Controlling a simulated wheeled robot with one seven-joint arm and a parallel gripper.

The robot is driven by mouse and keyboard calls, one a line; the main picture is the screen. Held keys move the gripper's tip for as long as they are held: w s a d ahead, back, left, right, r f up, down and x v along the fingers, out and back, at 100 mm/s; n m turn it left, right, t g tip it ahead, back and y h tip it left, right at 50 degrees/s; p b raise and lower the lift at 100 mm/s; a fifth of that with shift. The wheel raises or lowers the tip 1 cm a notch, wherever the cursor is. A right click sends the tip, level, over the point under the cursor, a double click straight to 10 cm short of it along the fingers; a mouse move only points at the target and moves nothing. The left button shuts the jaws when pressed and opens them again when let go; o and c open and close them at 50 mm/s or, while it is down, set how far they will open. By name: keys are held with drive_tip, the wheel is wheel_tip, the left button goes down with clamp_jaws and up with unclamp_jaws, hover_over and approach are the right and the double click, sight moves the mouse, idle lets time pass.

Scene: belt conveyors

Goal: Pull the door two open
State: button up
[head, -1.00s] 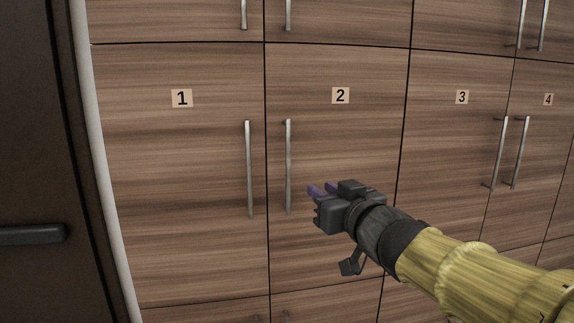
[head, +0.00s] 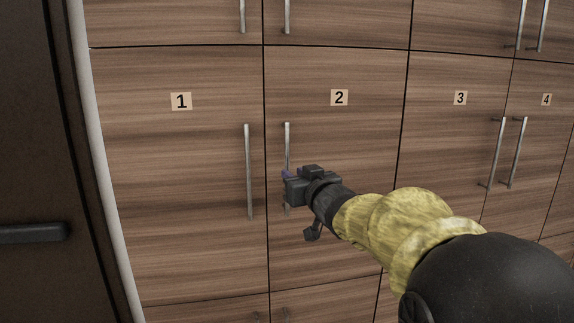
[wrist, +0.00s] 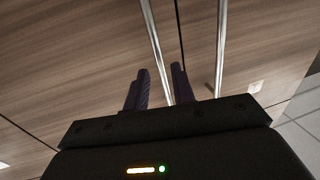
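Door two (head: 350,180) is a wood-grain cabinet door marked with a "2" label (head: 339,97). It looks closed, flush with its neighbours. Its vertical silver bar handle (head: 287,142) is near the door's left edge. My gripper (head: 287,175) is at the handle's middle and hides part of it. In the wrist view my gripper (wrist: 160,88) has its two dark fingers apart, and the handle (wrist: 157,45) runs into the gap between them. I cannot tell whether either finger touches the bar.
Door one (head: 180,180) with its own handle (head: 248,170) is just left; that bar also shows right of my fingers in the wrist view (wrist: 221,45). Doors three (head: 450,150) and four (head: 545,150) are right. A dark door (head: 35,130) is far left.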

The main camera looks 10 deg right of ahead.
sight(288, 169)
drive_tip(key=w, duration=0.2)
drive_tip(key=w+a+p, duration=0.1)
drive_tip(key=w, duration=0.2)
drive_tip(key=shift+w+p, duration=0.1)
drive_tip(key=shift+p, duration=0.2)
drive_tip(key=shift+c, duration=0.5)
clamp_jaws()
